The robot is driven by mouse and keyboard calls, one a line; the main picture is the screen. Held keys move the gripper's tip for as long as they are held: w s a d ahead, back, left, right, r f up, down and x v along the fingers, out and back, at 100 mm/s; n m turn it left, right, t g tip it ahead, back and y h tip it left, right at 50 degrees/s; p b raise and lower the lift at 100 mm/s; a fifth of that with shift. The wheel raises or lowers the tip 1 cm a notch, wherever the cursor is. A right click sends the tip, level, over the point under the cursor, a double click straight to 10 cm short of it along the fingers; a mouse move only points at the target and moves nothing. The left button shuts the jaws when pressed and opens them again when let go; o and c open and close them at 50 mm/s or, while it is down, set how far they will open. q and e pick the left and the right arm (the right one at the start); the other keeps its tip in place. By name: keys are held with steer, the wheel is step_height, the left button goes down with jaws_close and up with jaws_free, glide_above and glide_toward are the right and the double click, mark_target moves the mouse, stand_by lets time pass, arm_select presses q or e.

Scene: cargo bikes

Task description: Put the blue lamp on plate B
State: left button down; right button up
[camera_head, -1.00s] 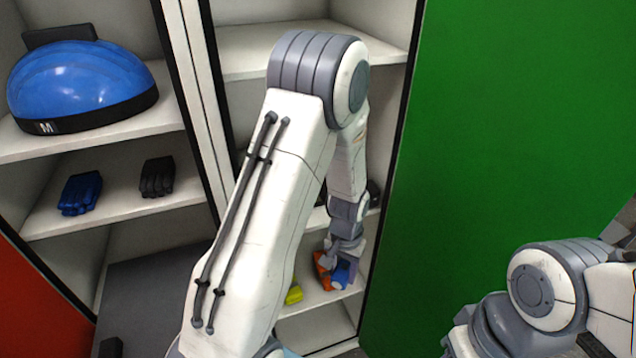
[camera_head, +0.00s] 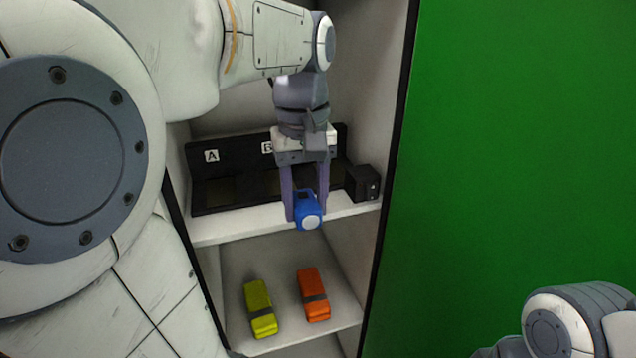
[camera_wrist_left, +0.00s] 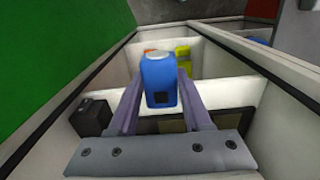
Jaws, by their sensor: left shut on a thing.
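My left gripper (camera_head: 305,205) is shut on the blue lamp (camera_head: 308,211), with one finger on each side of it. The lamp hangs in front of the middle shelf, with its pale round end toward the head camera. In the left wrist view the lamp (camera_wrist_left: 159,82) sits between the fingers of the gripper (camera_wrist_left: 160,95). Behind it on the shelf stands a black charging rack (camera_head: 222,190) with labels A and B. Plate B (camera_head: 262,188) is partly hidden by my gripper. Only a link of my right arm shows at the lower right; its gripper is out of view.
A yellow-green lamp (camera_head: 260,308) and an orange lamp (camera_head: 313,294) lie on the shelf below. A small black box (camera_head: 363,183) stands at the rack's right end. A green panel (camera_head: 500,150) borders the cabinet on the right.

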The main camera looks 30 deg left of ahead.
arm_select(q)
steer(key=shift+s, duration=0.15)
steer(key=shift+w+a+r, duration=0.15)
steer(key=shift+w+a, duration=0.05)
steer(key=shift+a, duration=0.05)
steer(key=w+a, duration=0.3)
steer(key=a, duration=0.1)
steer(key=w+a, duration=0.4)
steer(key=a, duration=0.1)
steer(key=w+a+p, duration=0.1)
steer(key=w+a, duration=0.2)
steer(key=a, duration=0.1)
steer(key=shift+w+a, duration=0.35)
step_height(320, 180, down, 3)
steer(key=shift+d+b, duration=0.1)
steer(key=shift+b, duration=0.45)
steer(key=shift+f, duration=0.25)
steer(key=shift+f, duration=0.15)
steer(key=shift+c, duration=1.7)
jaws_free()
